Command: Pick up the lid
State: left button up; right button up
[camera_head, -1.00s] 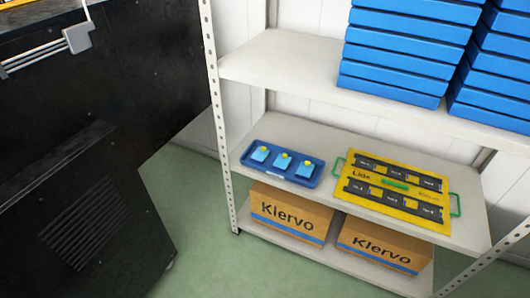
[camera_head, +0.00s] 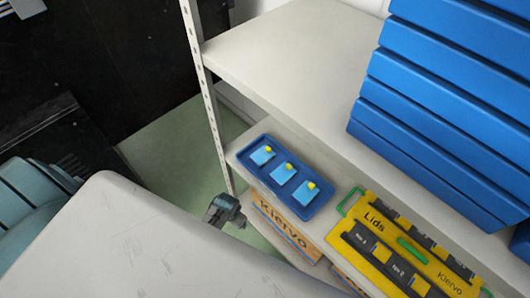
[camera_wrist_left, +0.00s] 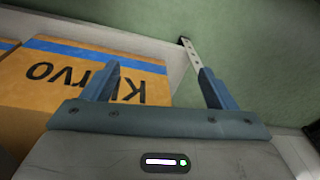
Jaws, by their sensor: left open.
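A yellow tray marked "Lids" (camera_head: 358,238) with green handles lies on the middle shelf at the lower right of the head view. Dark labelled strips (camera_head: 377,246) show on it; I cannot pick out a single lid. My left gripper (camera_head: 230,214) is outside the shelf's front left, short of the blue tray. In the left wrist view its fingers (camera_wrist_left: 156,68) are apart with nothing between them. My right gripper is out of view.
A shelf upright (camera_head: 203,95) stands left of the blue tray. The upper shelf (camera_head: 290,50) bears stacked blue bins (camera_head: 440,110) and overhangs the trays. Klervo cartons (camera_head: 285,223) sit below; one also fills the left of the wrist view (camera_wrist_left: 60,90).

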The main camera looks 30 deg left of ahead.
pick_arm(q)
jog(key=w+d+r, duration=0.1)
jog(key=w+r, duration=0.5)
jog(key=r, duration=0.3)
notch_tip(320, 180, up, 19)
jog(key=m+g+p, duration=0.1)
jog(key=m, duration=0.2)
send_over(266, 152)
jog(key=shift+w+h, duration=0.4)
jog(key=shift+w, duration=0.05)
notch_tip(266, 152, down, 5)
jog(key=shift+a+r+p, duration=0.1)
jog(key=shift+r+p, duration=0.1)
jog(key=shift+p, duration=0.15)
jog(key=shift+s+f, duration=0.25)
jog(key=shift+f, duration=0.35)
jog(key=f, duration=0.3)
jog(key=shift+s+f+p, duration=0.25)
jog(key=shift+s+p, duration=0.1)
jog(key=shift+p, duration=0.05)
jog(key=shift+f, duration=0.4)
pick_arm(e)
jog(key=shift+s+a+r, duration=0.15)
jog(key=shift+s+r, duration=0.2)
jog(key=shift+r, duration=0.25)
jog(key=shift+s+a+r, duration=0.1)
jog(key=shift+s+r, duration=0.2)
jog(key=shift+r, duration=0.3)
pick_arm(q)
jog(key=shift+c, duration=0.4)
